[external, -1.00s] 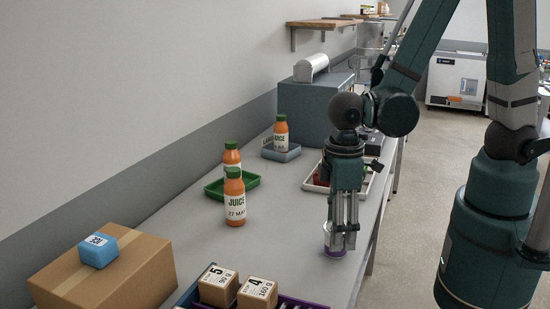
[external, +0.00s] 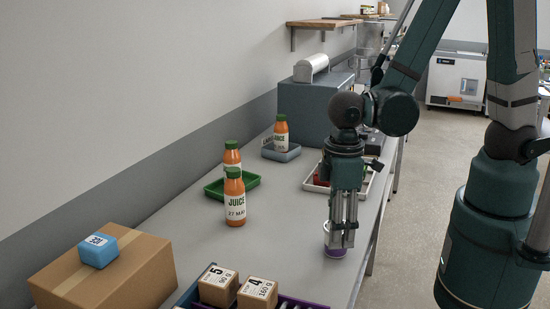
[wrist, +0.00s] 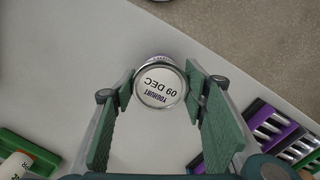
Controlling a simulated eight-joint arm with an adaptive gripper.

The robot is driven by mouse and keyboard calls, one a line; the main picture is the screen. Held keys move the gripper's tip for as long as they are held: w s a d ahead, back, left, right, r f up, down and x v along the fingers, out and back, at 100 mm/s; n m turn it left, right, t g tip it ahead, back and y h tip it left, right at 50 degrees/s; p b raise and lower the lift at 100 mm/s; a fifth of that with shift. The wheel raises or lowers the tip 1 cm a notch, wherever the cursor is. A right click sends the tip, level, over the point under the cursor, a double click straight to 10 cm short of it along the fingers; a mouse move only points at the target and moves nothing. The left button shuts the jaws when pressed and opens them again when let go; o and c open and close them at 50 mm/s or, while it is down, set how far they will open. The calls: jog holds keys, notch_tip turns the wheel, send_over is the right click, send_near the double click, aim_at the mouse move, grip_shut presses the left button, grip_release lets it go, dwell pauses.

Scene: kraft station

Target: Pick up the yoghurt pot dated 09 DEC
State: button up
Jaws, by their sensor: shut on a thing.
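The yoghurt pot (external: 335,252) stands at the right side of the grey table, under my gripper (external: 341,238). In the wrist view the pot (wrist: 160,85) shows from above, with a pale round lid that reads YOGHURT 09 DEC upside down. My gripper (wrist: 161,98) points down and its green finger pads are on both sides of the pot. It is shut on the pot. The fingers hide part of the pot in the external view. I cannot tell any gap between the pot and the table.
Two juice bottles (external: 235,200) stand at and in a green tray (external: 213,190), and another (external: 281,132) is on a blue tray. Boxes (external: 257,293) sit in a crate in front. A white tray (external: 308,186) lies behind my gripper. The middle of the table is clear.

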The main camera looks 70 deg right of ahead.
jog(key=shift+r, duration=0.15)
jog(key=shift+r+p, duration=0.6)
jog(key=shift+r, duration=4.2)
